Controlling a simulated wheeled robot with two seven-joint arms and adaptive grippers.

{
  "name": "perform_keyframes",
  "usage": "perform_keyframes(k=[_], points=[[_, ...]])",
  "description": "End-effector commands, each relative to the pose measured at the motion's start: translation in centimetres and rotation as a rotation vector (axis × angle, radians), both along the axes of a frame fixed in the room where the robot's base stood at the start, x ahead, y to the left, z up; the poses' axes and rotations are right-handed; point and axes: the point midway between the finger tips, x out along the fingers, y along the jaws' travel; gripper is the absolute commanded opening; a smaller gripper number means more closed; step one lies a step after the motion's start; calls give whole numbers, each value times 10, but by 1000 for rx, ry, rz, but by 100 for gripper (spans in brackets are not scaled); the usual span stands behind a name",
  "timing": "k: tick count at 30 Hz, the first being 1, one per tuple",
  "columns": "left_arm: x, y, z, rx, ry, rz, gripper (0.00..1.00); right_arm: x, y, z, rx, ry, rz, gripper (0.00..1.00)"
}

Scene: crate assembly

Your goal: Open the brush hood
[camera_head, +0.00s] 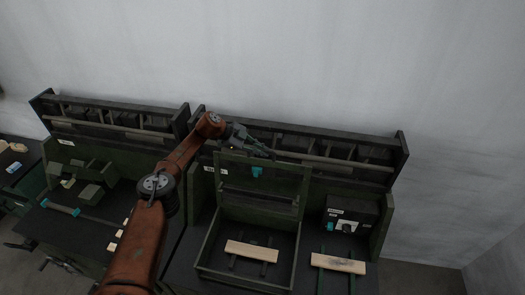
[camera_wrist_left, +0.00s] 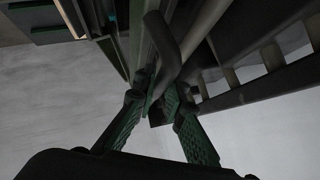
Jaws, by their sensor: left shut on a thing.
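The brush hood (camera_head: 262,185) is a dark green framed panel. It stands raised, nearly upright, along the back of an open box (camera_head: 203,250) on the right bench. A teal tab (camera_head: 257,172) shows near its upper edge. My left gripper (camera_head: 258,148) is at the hood's top edge. The exact contact is dim and partly hidden. My right gripper is not in view.
A light wooden board (camera_head: 252,250) lies inside the box. Another board (camera_head: 338,263) lies to its right, below a dark control box (camera_head: 350,213). A slatted rack (camera_head: 340,160) runs close behind the hood. The left bench (camera_head: 75,228) holds green blocks and small parts.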

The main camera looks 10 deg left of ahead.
Motion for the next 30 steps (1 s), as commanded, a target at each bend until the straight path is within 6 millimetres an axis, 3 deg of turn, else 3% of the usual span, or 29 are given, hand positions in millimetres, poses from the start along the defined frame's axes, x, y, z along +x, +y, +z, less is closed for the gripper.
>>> perform_keyframes(k=[6,7,14,24,30], points=[[3,1,1,5,-4,4,0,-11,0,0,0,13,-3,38],[3,1,1,5,-4,4,12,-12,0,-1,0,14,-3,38],[3,-1,1,3,-2,1,28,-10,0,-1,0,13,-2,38],[1,1,2,2,-1,0,28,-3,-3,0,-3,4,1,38],[-5,21,19,3,-3,3,28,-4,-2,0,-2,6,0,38]])
